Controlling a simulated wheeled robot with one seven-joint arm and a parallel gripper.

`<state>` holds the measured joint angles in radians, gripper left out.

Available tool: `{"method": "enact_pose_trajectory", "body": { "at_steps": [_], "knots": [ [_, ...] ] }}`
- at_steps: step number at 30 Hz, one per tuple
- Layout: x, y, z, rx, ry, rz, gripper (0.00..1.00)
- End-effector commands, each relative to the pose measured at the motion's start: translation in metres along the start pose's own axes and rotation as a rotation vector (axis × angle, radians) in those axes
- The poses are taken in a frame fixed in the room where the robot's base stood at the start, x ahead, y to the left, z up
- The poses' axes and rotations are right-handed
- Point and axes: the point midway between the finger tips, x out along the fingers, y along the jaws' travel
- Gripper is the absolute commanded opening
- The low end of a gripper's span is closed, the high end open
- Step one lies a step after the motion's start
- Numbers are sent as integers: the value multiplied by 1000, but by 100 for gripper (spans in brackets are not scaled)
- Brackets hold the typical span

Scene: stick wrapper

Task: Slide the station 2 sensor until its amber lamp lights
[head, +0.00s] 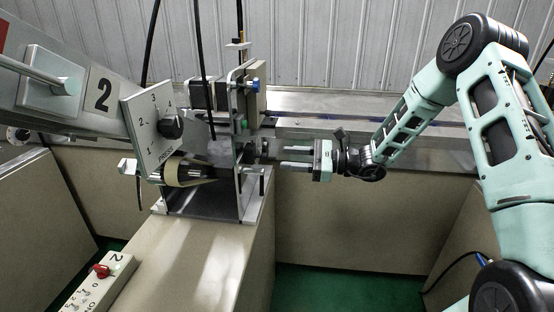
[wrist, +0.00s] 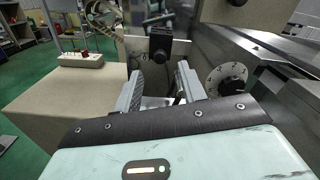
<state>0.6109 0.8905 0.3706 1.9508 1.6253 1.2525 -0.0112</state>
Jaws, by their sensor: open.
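My gripper (head: 285,157) is open and empty, pointing left at the station 2 frame (head: 238,205). In the wrist view the two fingers of my gripper (wrist: 159,78) stand apart. A small black block (wrist: 160,46), which looks like the sensor, is centred just beyond the fingertips, before a metal plate. No contact with it shows. In the head view a dark part (head: 262,148) sticks out of the frame's right side, a little left of the fingertips; I cannot tell for sure that it is the sensor. I make out no lit amber lamp.
A switch box (head: 112,268) with a red knob lies on the beige cabinet. A round graduated dial (wrist: 228,80) is close right of the fingers. A metal rail runs behind.

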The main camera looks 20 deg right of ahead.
Motion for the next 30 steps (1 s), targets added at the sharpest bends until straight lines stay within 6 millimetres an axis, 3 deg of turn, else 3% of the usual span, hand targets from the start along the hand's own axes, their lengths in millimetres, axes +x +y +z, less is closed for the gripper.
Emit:
{"method": "enact_pose_trajectory", "body": {
  "at_steps": [6, 15, 21, 30],
  "knots": [
    [-54, -1, -2, 0, 2, -5, 41],
    [-108, 0, -1, 1, 1, -3, 41],
    [-121, 0, 0, 1, 0, -1, 41],
    [-122, 0, 0, 1, -1, 0, 41]
  ]
}}
